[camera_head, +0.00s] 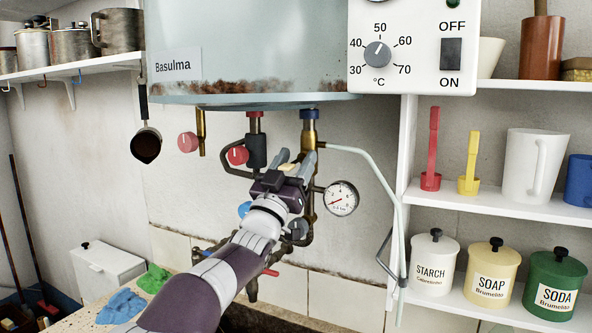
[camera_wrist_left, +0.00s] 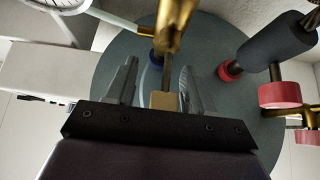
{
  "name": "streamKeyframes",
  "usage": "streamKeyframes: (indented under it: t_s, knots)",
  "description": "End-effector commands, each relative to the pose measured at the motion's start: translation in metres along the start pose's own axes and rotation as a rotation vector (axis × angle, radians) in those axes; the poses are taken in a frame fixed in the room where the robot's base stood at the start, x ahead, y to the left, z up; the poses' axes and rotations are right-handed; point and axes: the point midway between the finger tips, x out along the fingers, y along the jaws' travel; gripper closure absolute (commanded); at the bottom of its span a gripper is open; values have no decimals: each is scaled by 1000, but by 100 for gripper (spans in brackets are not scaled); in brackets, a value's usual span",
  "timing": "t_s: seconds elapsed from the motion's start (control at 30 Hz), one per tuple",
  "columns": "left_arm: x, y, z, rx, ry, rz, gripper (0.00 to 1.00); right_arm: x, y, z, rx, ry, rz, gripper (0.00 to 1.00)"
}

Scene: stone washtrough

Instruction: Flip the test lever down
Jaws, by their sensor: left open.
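My left gripper (camera_head: 292,164) reaches up under the boiler (camera_head: 240,50), in front of the brass safety-valve pipe (camera_head: 309,130) with the blue collar. In the left wrist view its two grey fingers (camera_wrist_left: 157,84) stand apart. A tan-tipped lever (camera_wrist_left: 164,101) on a thin grey stem shows between them, near the palm, below the brass body (camera_wrist_left: 176,28). I take this to be the test lever; contact with the fingers cannot be told. In the head view the gripper hides most of it. My right gripper is not in view.
Red knobs (camera_head: 237,155) and (camera_head: 187,142) hang left of the gripper. A pressure gauge (camera_head: 341,198) is close on its right. A pale pipe (camera_head: 375,165) runs down farther right. Shelves (camera_head: 500,203) with canisters stand on the right.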

Motion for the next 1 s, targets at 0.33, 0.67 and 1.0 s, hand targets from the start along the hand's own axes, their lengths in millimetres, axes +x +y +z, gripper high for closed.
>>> streamKeyframes:
  t_s: [0.33,0.67,1.0]
  knots:
    - [-70,2,8,1,-6,0,47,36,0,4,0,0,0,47]
    - [-117,4,8,2,-7,2,47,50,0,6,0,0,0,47]
    - [-112,3,-1,2,-6,1,47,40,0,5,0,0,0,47]
